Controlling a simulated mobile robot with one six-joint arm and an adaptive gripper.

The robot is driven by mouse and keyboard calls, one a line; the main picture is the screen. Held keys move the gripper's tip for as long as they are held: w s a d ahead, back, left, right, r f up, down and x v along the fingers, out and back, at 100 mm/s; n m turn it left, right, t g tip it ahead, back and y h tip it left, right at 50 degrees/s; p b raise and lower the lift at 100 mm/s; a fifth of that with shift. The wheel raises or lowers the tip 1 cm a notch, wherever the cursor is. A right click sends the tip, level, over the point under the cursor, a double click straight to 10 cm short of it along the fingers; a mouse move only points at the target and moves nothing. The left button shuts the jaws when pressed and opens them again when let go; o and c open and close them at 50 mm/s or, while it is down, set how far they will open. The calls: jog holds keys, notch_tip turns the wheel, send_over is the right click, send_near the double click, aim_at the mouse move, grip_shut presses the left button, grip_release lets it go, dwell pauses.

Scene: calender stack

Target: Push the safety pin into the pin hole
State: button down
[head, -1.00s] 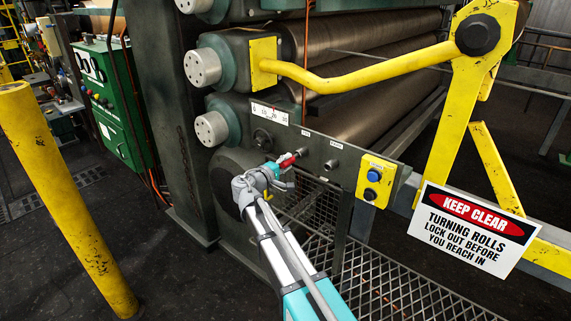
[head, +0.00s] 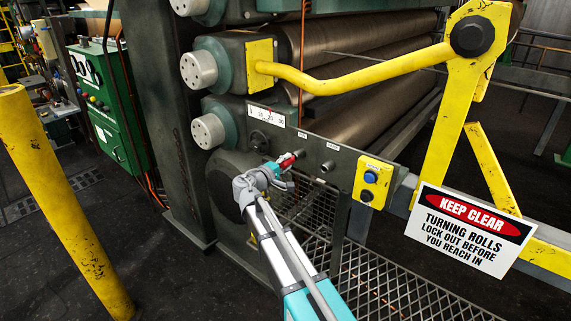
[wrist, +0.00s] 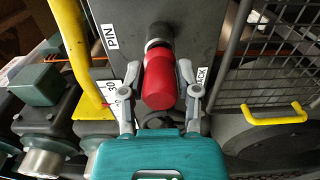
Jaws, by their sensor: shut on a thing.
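The safety pin shows as a red cylindrical handle (wrist: 159,85) in the wrist view, and as a small red piece (head: 288,159) in the head view. My gripper (wrist: 160,72) has one grey finger on each side of the red handle and is shut on it. It also shows at the grey plate in the head view (head: 281,168). The handle's far end meets a dark round collar (wrist: 159,37) on the plate, beside the label PIN. The pin's shaft and the hole's opening are hidden, so I cannot tell how deep the pin sits.
A second metal boss (head: 328,166) sticks out to the right on the plate. A yellow button box (head: 372,180) is farther right, near a KEEP CLEAR sign (head: 470,230). Wire mesh (head: 307,204) lies below. Large rolls (head: 350,85) are behind. A yellow post (head: 65,200) stands left.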

jog(key=shift+w+d, duration=0.4)
jog(key=shift+w, duration=0.1)
dwell(0.3)
jog(key=shift+c, duration=1.3)
grip_release()
jog(key=shift+o, duration=1.3)
jog(key=shift+s+a, duration=0.1)
jog(key=shift+v, duration=3.45)
